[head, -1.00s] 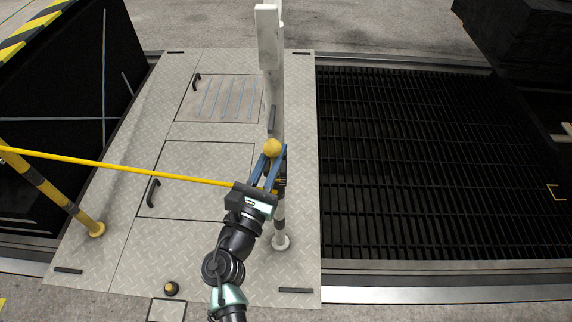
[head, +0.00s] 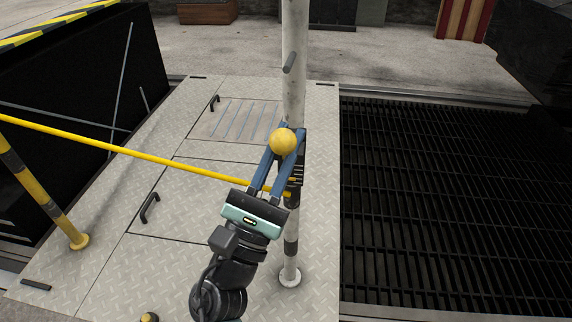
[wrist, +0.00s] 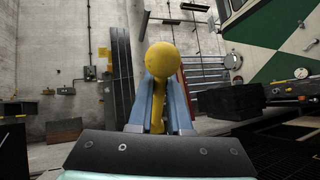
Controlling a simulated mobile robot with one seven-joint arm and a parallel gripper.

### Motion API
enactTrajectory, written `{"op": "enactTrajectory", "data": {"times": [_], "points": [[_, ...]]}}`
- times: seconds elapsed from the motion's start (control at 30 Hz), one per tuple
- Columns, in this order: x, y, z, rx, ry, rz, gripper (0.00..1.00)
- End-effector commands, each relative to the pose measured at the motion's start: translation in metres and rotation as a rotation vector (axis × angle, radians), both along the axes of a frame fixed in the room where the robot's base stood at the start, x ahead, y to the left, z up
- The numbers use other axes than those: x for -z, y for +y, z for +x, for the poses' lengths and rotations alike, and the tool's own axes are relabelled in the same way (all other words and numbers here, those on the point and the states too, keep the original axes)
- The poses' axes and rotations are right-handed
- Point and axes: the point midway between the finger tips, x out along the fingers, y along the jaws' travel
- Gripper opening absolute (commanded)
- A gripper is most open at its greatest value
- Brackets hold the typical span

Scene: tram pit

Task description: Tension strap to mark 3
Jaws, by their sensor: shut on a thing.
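My gripper (head: 283,160) has its two blue fingers closed on a yellow ball (head: 283,141), just in front of the pale upright post. The ball also shows between the fingertips in the wrist view (wrist: 161,60). The yellow strap (head: 130,152) runs taut from the left, past the yellow and black post (head: 45,195), to the pale post (head: 294,60) behind my gripper. Dark parts (head: 296,178) sit on the pale post beside the fingers. I cannot make out numbered marks. The ball's link to the strap is hidden by the fingers.
Steel floor plates with hatches and a black handle (head: 150,207) lie under the strap. A dark grating (head: 440,200) covers the right side. A black block (head: 80,80) with a striped top edge stands at left.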

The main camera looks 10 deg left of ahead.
Motion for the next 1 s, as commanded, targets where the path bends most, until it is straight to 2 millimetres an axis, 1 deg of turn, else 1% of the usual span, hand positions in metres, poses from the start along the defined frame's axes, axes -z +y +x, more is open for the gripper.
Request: {"op": "enactTrajectory", "data": {"times": [0.03,0.4,0.87,0.9,0.97,1.0], "points": [[0.0078,-0.0001,-0.0007,-0.001,-0.017,0.001,0.00],[0.0057,0.0002,-0.0041,-0.001,-0.084,0.000,0.00],[0.0041,0.0002,-0.0042,-0.001,-0.089,0.000,0.00],[0.0041,0.0002,-0.0042,-0.001,-0.089,0.000,0.22],[0.0042,0.0002,-0.0042,-0.001,-0.089,0.000,0.33],[0.0042,0.0002,-0.0042,-0.001,-0.089,0.000,0.40]]}}
